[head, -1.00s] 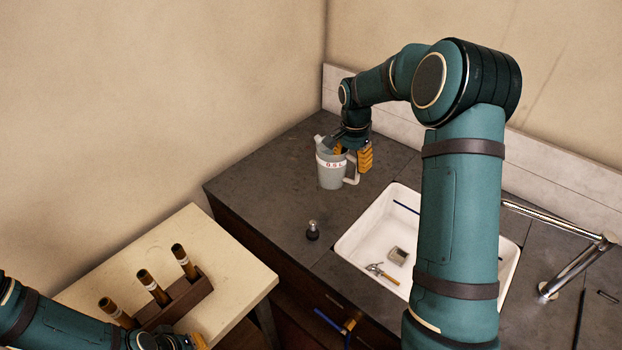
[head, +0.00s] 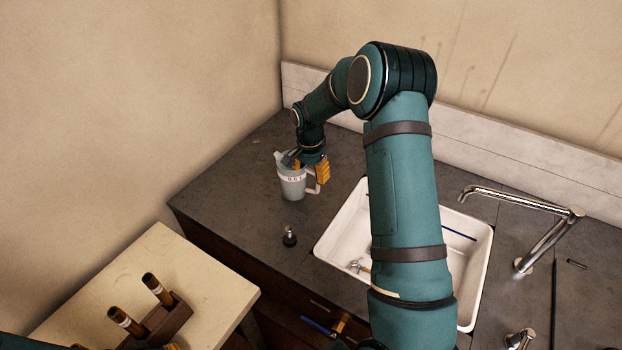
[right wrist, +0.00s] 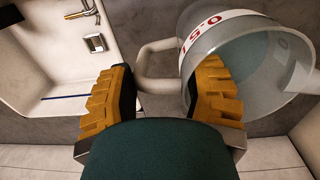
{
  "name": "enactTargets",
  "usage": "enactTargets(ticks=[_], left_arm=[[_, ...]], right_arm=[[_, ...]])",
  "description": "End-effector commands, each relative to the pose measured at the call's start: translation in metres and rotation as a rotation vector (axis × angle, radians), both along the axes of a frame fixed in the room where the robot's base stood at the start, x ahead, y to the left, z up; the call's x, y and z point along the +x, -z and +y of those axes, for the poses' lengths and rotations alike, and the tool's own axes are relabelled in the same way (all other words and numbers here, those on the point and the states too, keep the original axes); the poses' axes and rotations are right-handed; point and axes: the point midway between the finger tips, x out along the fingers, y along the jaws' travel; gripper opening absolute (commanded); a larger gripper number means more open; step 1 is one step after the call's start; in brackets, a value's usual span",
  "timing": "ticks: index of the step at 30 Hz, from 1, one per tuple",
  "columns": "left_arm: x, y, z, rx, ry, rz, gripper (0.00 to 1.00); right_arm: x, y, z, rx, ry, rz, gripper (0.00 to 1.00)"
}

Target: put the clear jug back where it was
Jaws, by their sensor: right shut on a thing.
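The clear jug (head: 292,184) is a grey, see-through vessel with a spout, a white band with red lettering and a pale handle. It is upright at the counter's left part, behind the dark knob; I cannot tell whether its base touches the counter. My right gripper (head: 312,168) is shut on the jug at its handle side. In the right wrist view, the jug (right wrist: 240,65) is at the right and its handle reaches between the fingers (right wrist: 160,98).
A white sink (head: 340,232) with a small hammer inside lies right of the jug, partly behind my right arm. A chrome faucet (head: 545,240) stands farther right. A small dark knob (head: 290,237) stands on the dark counter (head: 235,195). A wooden rack (head: 165,322) sits on the pale table.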

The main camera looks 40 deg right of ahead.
Motion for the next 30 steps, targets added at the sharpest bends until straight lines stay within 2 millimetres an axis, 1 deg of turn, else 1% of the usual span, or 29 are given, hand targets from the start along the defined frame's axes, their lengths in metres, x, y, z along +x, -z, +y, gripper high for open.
enactTargets(ticks=[1, 3, 5, 12, 16, 17, 18, 19, 30], left_arm=[[0.000, -0.001, 0.000, 0.000, 0.000, 0.000, 0.00], [0.000, -0.001, 0.000, 0.000, 0.000, 0.000, 0.00], [0.000, -0.001, 0.000, 0.000, 0.000, 0.000, 0.00], [0.000, -0.001, 0.000, 0.000, 0.000, 0.000, 0.00], [0.000, 0.002, 0.000, 0.000, 0.000, 0.000, 0.00], [0.000, 0.002, 0.000, 0.000, 0.000, 0.000, 0.00], [0.000, 0.001, 0.000, 0.000, 0.000, 0.000, 0.00], [0.000, 0.001, 0.000, 0.000, 0.000, 0.000, 0.00], [0.000, -0.001, 0.000, 0.000, 0.000, 0.000, 0.00]], right_arm=[[0.000, 0.008, 0.000, 0.001, 0.000, 0.002, 0.10], [0.000, 0.017, 0.000, 0.001, 0.001, 0.001, 0.10], [0.000, 0.021, 0.000, 0.001, 0.000, -0.001, 0.10], [0.001, 0.022, 0.000, 0.000, 0.000, -0.002, 0.10], [0.001, 0.025, 0.000, -0.001, 0.000, -0.001, 0.10], [0.000, 0.026, 0.000, 0.001, 0.000, 0.001, 0.63], [0.000, 0.025, 0.000, 0.001, 0.001, 0.001, 0.77], [0.000, 0.025, 0.000, 0.001, 0.000, 0.001, 0.82], [0.000, 0.022, 0.000, 0.001, 0.000, 0.000, 0.82]])
